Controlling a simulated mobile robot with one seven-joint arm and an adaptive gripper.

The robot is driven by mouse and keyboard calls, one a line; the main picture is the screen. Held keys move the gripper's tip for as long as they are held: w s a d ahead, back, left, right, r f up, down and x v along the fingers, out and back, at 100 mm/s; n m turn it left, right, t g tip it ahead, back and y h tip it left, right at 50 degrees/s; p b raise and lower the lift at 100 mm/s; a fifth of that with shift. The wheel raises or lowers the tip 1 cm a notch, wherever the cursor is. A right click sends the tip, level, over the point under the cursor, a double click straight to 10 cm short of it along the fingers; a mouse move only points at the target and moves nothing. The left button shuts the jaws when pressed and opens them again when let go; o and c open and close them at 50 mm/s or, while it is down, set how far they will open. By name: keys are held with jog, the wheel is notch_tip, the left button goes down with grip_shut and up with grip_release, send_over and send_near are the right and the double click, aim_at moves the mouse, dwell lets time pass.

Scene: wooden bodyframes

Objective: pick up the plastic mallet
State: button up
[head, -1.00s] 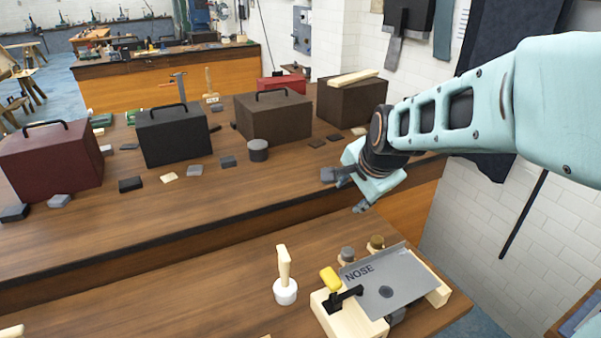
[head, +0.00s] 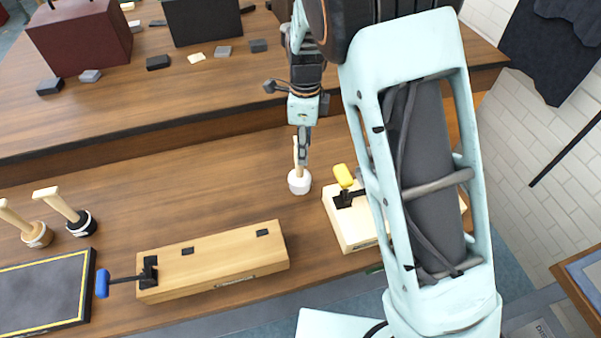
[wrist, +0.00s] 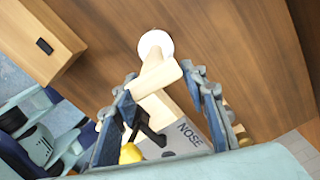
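The plastic mallet (head: 299,183) has a white head and a pale wooden handle. It stands head down on the near bench, handle up. My gripper (head: 303,145) is at the top of the handle and hides part of it in the head view. In the wrist view the mallet (wrist: 155,44) shows its white head beyond the fingers and its handle between them.
A wooden fixture with a yellow-handled clamp (head: 343,176) stands just right of the mallet. A long wooden block (head: 215,265) with a blue-handled clamp (head: 102,283) lies front left. Two other mallets (head: 78,222) stand further left. Bare bench lies left of the plastic mallet.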

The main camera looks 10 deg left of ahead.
aim_at(300, 168)
jog(key=shift+f, duration=0.85)
jog(key=f, duration=0.2)
jog(key=a+f+p, duration=0.1)
jog(key=f, duration=0.1)
jog(key=shift+s+f, duration=0.1)
jog(key=shift+s, duration=0.15)
jog(key=shift+f, duration=0.55)
grip_shut()
